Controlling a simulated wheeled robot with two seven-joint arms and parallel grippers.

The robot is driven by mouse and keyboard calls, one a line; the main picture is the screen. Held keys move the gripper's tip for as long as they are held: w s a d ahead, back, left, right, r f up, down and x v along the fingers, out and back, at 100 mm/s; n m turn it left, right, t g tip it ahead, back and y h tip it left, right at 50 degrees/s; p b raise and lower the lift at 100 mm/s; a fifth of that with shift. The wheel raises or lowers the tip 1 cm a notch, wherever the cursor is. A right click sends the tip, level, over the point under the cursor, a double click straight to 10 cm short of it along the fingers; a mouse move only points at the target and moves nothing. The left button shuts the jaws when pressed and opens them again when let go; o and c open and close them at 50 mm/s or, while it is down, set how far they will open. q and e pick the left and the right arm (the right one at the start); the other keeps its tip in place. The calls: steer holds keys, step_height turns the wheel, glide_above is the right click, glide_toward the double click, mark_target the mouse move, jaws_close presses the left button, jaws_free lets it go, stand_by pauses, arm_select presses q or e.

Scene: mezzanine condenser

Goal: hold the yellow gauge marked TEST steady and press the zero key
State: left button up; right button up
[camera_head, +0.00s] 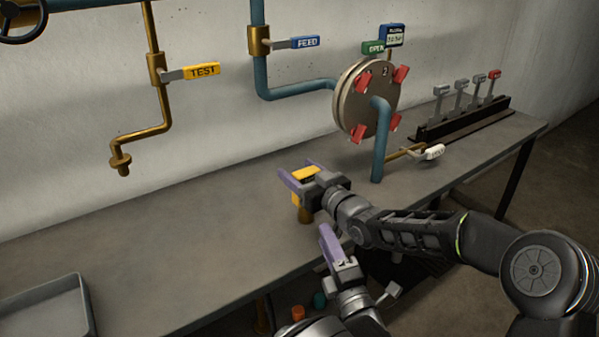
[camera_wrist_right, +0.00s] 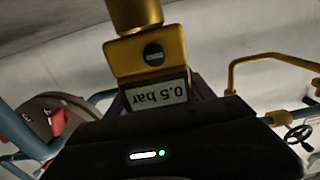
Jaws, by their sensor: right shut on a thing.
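The yellow gauge (camera_head: 304,173) is upright over the bench, its brass stem (camera_head: 305,213) pointing down. I cannot tell whether the stem touches the bench, and no TEST marking is readable on the gauge. My right gripper (camera_head: 303,176) is shut on the gauge, one purple finger on each side. In the right wrist view the gauge (camera_wrist_right: 172,64) appears upside down, its display (camera_wrist_right: 157,95) reading 0.5 bar. A dark round key (camera_wrist_right: 154,54) is on its face. My left gripper (camera_head: 328,245) is below and right of the gauge, apart from it; its finger gap is unclear.
A yellow TEST tag (camera_head: 203,71) is on the brass pipe's lever. A blue FEED tag (camera_head: 305,42), a flanged disc (camera_head: 353,100) with red clamps and a blue gauge (camera_head: 391,35) are behind. A grey tray (camera_head: 48,312) is at front left. The bench's left middle is clear.

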steer(key=c, duration=1)
arm_select(q)
steer(key=shift+c, duration=0.5)
steer(key=shift+r, duration=0.1)
jaws_close()
steer(key=shift+d, duration=0.1)
arm_select(e)
steer(key=shift+f, duration=0.15)
